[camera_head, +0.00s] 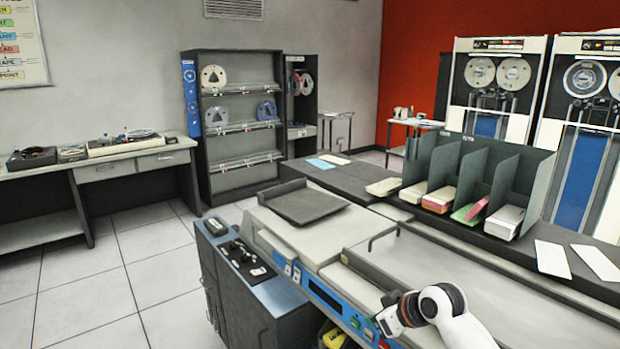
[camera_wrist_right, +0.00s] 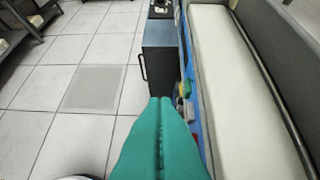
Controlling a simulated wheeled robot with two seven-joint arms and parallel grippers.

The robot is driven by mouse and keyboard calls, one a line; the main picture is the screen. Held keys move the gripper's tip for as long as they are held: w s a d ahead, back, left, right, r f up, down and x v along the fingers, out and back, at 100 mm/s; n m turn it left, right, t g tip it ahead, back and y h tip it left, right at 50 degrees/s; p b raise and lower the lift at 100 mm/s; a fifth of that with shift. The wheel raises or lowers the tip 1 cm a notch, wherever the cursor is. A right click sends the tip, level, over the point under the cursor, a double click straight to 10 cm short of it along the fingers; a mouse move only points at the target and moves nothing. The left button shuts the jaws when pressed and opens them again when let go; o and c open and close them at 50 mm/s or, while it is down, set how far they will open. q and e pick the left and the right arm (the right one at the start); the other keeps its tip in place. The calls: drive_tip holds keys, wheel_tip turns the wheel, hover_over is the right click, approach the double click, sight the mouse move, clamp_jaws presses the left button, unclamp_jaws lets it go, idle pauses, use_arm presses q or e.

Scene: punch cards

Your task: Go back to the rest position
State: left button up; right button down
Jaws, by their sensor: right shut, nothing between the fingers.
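My right gripper (camera_head: 382,326) is at the lower right of the head view, beside the blue front panel of the card machine (camera_head: 400,260). My white right forearm comes in from the bottom edge. In the right wrist view the teal fingers of this gripper (camera_wrist_right: 159,104) lie together, shut with nothing between them. They point along the machine's side, over the floor. My left arm and left gripper do not show in the head view.
A dark cabinet (camera_head: 235,285) stands at the machine's left end; it also shows in the wrist view (camera_wrist_right: 160,66). A divided card rack (camera_head: 505,165) with several card stacks stands on the dark counter (camera_head: 340,178). The tiled floor (camera_head: 130,270) at left is clear.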

drive_tip(key=s+a+f+m+g+h, duration=0.1)
drive_tip(key=s+f, duration=0.4)
drive_tip(key=s, duration=0.3)
drive_tip(key=s+a+f+g, duration=0.1)
drive_tip(key=s+f, duration=0.5)
drive_tip(key=s, duration=0.2)
drive_tip(key=s+d+f+m+g+h, duration=0.1)
drive_tip(key=s+d+m+h, duration=0.2)
drive_tip(key=s, duration=0.8)
drive_tip(key=s+d+m+h, duration=0.15)
drive_tip(key=s+d, duration=0.35)
drive_tip(key=s, duration=0.7)
wheel_tip(320, 180, down, 28)
drive_tip(key=s+g, duration=0.1)
drive_tip(key=g, duration=0.1)
drive_tip(key=s+d+f, duration=0.2)
drive_tip(key=s+f, duration=1.2)
drive_tip(key=s, duration=0.2)
drive_tip(key=shift+d+g, duration=0.4)
drive_tip(key=shift+f, duration=0.1)
